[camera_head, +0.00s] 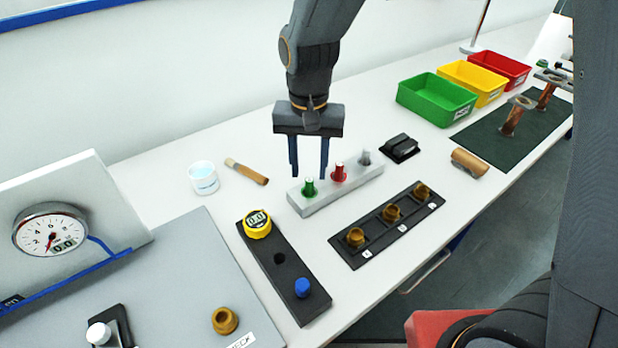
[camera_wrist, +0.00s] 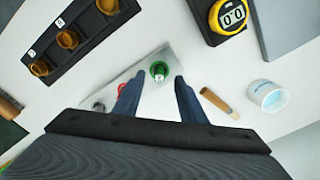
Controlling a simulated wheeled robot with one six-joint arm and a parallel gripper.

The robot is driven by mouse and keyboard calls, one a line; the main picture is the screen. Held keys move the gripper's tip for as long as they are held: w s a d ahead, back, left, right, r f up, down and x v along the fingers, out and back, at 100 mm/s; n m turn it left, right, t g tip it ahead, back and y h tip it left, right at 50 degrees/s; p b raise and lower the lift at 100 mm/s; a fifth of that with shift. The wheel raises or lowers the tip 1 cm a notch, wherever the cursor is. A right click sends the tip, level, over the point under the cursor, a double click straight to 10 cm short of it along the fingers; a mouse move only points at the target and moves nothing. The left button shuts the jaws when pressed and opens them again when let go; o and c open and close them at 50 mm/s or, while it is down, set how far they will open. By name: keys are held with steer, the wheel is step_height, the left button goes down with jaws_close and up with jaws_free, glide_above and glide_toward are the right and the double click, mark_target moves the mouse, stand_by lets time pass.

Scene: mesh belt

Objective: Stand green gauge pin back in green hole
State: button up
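The green gauge pin (camera_head: 309,187) stands upright at the left end of a pale grey block (camera_head: 345,191); its lower part is hidden, so its hole does not show. My gripper (camera_head: 309,172) is open and empty, pointing down above the green pin. In the wrist view, the green pin (camera_wrist: 159,71) shows beyond and between the two spread fingers (camera_wrist: 157,92). A red pin (camera_head: 338,172) and a grey pin (camera_head: 365,158) stand in the same block.
A black rack with brass rings (camera_head: 374,241) lies in front of the block. A black plate (camera_head: 267,247) with a yellow gauge (camera_head: 257,224) is at its left. A brush (camera_head: 247,172) and white cup (camera_head: 203,178) lie behind. Coloured bins (camera_head: 437,118) stand back right.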

mark_target(309, 182)
steer(key=shift+r+b, duration=0.3)
steer(key=shift+r, duration=1.25)
steer(key=shift+s, duration=0.1)
